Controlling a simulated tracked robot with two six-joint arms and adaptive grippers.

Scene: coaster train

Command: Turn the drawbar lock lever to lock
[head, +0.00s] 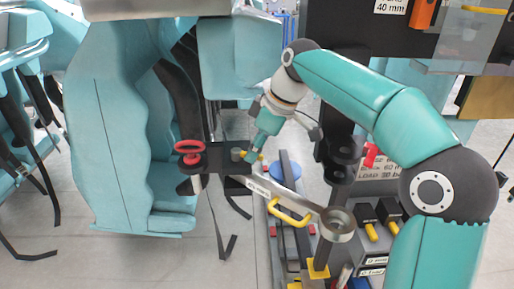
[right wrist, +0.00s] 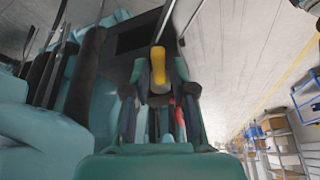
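My right gripper (head: 252,152) reaches down from the upper right to the dark coupling block (head: 217,158) at the end of the car. In the right wrist view a yellow lever handle (right wrist: 158,72) stands between the fingers of my right gripper (right wrist: 160,66). The fingers lie close on both sides of it and look shut on it. Only a small yellow part of the lever (head: 243,155) shows in the head view. A grey metal drawbar (head: 308,206) with a ring eye runs from near the block to the lower right. My left gripper is not in view.
A red handwheel (head: 188,148) stands left of the block. A yellow loop handle (head: 290,214) sits on the drawbar. Teal train seats (head: 110,140) fill the left. A dark equipment stand (head: 372,240) with yellow-tipped parts is at the right, beneath my right arm. Grey floor is open at lower left.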

